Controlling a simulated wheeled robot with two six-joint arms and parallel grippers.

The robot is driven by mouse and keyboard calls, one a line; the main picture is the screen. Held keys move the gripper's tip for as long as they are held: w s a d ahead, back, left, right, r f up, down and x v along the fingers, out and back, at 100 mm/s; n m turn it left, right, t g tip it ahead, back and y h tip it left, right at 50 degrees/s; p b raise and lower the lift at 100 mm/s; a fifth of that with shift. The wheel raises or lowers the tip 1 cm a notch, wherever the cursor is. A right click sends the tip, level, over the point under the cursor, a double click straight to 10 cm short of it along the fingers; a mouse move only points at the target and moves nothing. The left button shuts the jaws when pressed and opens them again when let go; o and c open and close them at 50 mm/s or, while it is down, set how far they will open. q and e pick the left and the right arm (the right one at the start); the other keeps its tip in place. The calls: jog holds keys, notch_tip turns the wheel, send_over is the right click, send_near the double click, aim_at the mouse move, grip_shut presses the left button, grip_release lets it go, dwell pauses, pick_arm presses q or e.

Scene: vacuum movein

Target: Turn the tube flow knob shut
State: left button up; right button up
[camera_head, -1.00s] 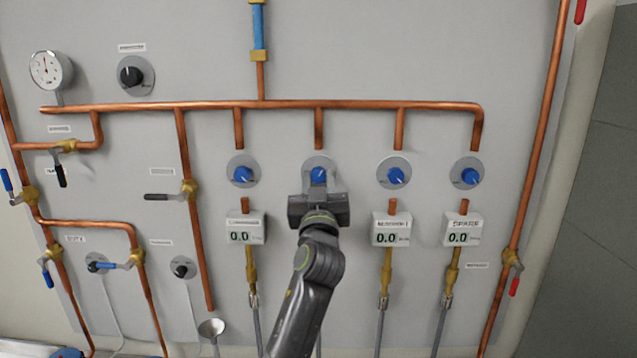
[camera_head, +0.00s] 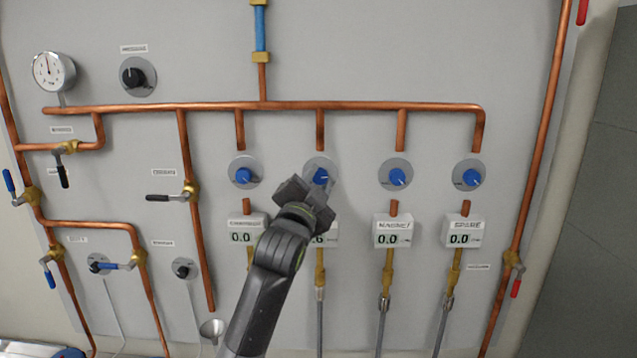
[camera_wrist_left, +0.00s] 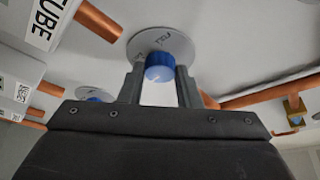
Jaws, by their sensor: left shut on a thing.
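The tube flow knob (camera_head: 321,175) is a small blue knob on a round grey plate, second from left in the row of blue knobs. My left gripper (camera_head: 317,183) is shut on it, its body tilted, with the arm coming up from below. In the left wrist view the blue knob (camera_wrist_left: 160,68) sits between the two fingers of my left gripper (camera_wrist_left: 160,84); a "TUBE" label (camera_wrist_left: 45,18) shows at upper left. The tube display (camera_head: 328,233) is partly hidden behind my arm; only the end of its reading shows. My right gripper is not in view.
Similar blue knobs stand on both sides: one at left (camera_head: 243,175), two at right (camera_head: 397,176) (camera_head: 470,177). A copper manifold pipe (camera_head: 350,105) runs above. The magnet display (camera_head: 393,238) and spare display (camera_head: 459,238) read 0.0.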

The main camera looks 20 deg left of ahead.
pick_arm(q)
jog(key=m+g, duration=0.1)
jog(key=m, duration=0.2)
jog(key=m+g+h, duration=0.1)
jog(key=m, duration=0.2)
jog(key=shift+r+h, duration=0.2)
jog(key=shift+h, duration=0.1)
jog(key=m+g, duration=0.1)
jog(key=m, duration=0.3)
jog(key=shift+r, duration=0.1)
jog(key=shift+m+g, duration=0.4)
jog(key=shift+a+r, duration=0.1)
jog(key=o, duration=0.7)
jog(key=shift+c, duration=0.2)
jog(key=o, duration=0.3)
jog(key=shift+w, duration=0.1)
